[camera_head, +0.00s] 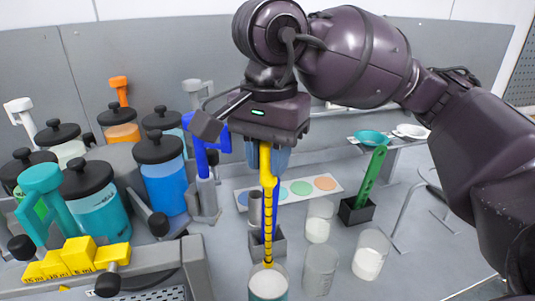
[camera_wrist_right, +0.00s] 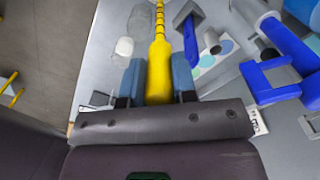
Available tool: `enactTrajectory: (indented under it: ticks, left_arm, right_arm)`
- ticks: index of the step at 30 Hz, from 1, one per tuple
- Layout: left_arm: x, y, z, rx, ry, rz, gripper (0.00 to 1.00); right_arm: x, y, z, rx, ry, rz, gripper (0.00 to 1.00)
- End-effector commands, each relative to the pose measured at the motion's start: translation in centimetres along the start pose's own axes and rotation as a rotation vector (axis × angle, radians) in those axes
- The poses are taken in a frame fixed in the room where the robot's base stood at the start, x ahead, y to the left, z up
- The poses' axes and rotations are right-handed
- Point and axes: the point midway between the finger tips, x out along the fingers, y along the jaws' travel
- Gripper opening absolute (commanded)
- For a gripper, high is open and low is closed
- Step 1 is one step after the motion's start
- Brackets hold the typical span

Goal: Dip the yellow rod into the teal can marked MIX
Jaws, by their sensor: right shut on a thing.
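My right gripper (camera_head: 268,150) is shut on the yellow rod (camera_head: 267,195), with a blue finger on each side of its thick end in the right wrist view (camera_wrist_right: 158,85). The rod hangs upright with dark bands along its lower part. Its lower end is at the mouth of a can with a teal band (camera_head: 268,289) at the bottom edge of the head view. I cannot tell how far it reaches inside, and no MIX marking is readable. My left gripper is not in view.
Clear cups (camera_head: 320,268) stand just right of the can. A dark holder with a green paddle (camera_head: 372,175) stands beyond them. A grey holder (camera_head: 275,246) with a blue rod is behind the yellow rod. Lidded jars (camera_head: 98,215) and a yellow stepped block (camera_head: 80,258) fill the left.

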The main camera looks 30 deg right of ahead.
Motion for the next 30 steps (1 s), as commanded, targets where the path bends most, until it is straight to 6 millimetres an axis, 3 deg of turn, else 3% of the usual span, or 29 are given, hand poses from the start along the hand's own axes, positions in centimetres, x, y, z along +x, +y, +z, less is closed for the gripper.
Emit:
enactTrajectory:
  ticks: [14, 30]
  left_arm:
    - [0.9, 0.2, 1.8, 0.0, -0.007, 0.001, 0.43]
    - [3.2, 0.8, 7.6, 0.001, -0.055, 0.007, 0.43]
  right_arm:
    - [4.3, 0.0, 0.0, 0.0, -0.001, 0.003, 0.02]
    - [10.0, -0.1, -0.1, -0.001, -0.002, 0.005, 0.02]
